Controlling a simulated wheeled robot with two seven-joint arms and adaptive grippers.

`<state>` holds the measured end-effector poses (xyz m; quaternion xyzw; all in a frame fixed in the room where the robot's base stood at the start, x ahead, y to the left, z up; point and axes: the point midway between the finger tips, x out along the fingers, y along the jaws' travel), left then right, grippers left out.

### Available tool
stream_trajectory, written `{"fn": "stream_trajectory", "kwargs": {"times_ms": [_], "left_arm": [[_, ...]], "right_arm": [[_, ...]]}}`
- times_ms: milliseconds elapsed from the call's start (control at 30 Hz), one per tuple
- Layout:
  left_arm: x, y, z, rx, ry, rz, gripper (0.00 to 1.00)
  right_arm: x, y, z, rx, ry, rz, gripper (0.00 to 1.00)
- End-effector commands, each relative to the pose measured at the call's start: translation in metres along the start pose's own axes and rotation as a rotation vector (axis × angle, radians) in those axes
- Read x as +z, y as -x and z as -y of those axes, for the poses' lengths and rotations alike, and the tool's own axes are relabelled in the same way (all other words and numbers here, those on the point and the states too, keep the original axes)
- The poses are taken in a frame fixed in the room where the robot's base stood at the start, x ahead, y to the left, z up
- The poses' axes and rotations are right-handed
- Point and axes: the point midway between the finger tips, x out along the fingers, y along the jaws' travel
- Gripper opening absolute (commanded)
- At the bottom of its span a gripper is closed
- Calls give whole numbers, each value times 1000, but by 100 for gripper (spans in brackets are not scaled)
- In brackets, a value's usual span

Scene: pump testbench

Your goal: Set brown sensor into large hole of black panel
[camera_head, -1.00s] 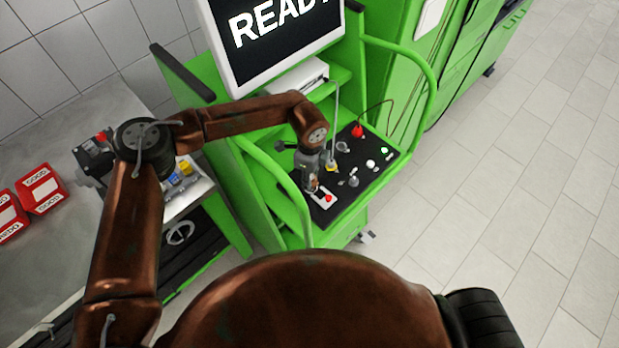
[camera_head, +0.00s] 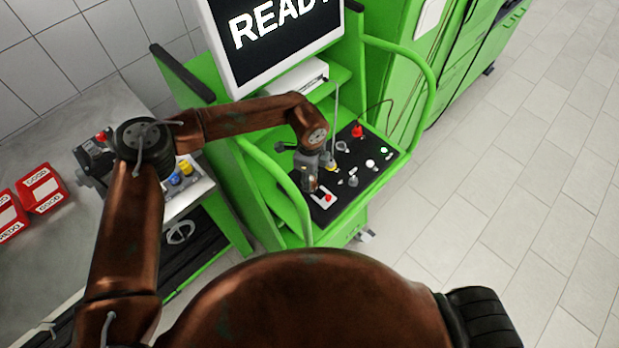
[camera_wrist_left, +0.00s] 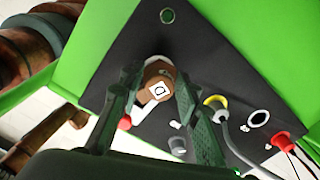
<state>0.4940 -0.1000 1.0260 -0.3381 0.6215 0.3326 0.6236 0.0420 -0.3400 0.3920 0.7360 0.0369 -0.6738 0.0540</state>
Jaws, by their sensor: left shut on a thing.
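My left gripper (camera_head: 311,188) is over the near left part of the black panel (camera_head: 370,176) on the green bench. In the left wrist view its dark fingers (camera_wrist_left: 156,88) are shut on the brown sensor (camera_wrist_left: 158,72), which has a white label with a dark mark. The panel (camera_wrist_left: 215,55) lies behind the sensor. The fingers and sensor cover part of the panel, and I cannot tell whether the sensor touches it. A round opening with a light rim (camera_wrist_left: 258,118) shows to the right. My right gripper is not in view.
A red button on a white plate (camera_head: 328,198) is close beside the gripper. A red plug (camera_head: 358,131) with a cable and a yellow-ringed fitting (camera_wrist_left: 215,101) are on the panel. Green rails (camera_head: 280,178) flank the panel. A monitor (camera_head: 275,45) reading READY stands behind.

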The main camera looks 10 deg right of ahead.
Motion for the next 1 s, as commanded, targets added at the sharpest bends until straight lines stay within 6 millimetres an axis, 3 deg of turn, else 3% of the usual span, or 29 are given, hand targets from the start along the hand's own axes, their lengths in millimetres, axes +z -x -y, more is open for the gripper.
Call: {"fn": "stream_trajectory", "kwargs": {"times_ms": [33, 133, 167, 433, 633, 833, 1000], "left_arm": [[-3, -9, -6, 16, -6, -2, 13], [-3, -9, -6, 15, -5, -2, 13], [-3, -9, -6, 15, -5, -2, 32], [-2, -9, -6, 15, -4, -2, 51], [-2, -9, -6, 15, -4, -2, 51], [-2, -9, -6, 15, -4, -2, 65], [-2, -8, -6, 15, -3, -2, 65]], "right_arm": [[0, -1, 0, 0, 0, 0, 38], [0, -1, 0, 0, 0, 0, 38], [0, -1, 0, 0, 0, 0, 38], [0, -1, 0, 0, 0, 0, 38], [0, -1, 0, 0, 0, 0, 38], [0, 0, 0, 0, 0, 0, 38], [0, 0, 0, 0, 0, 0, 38]]}}
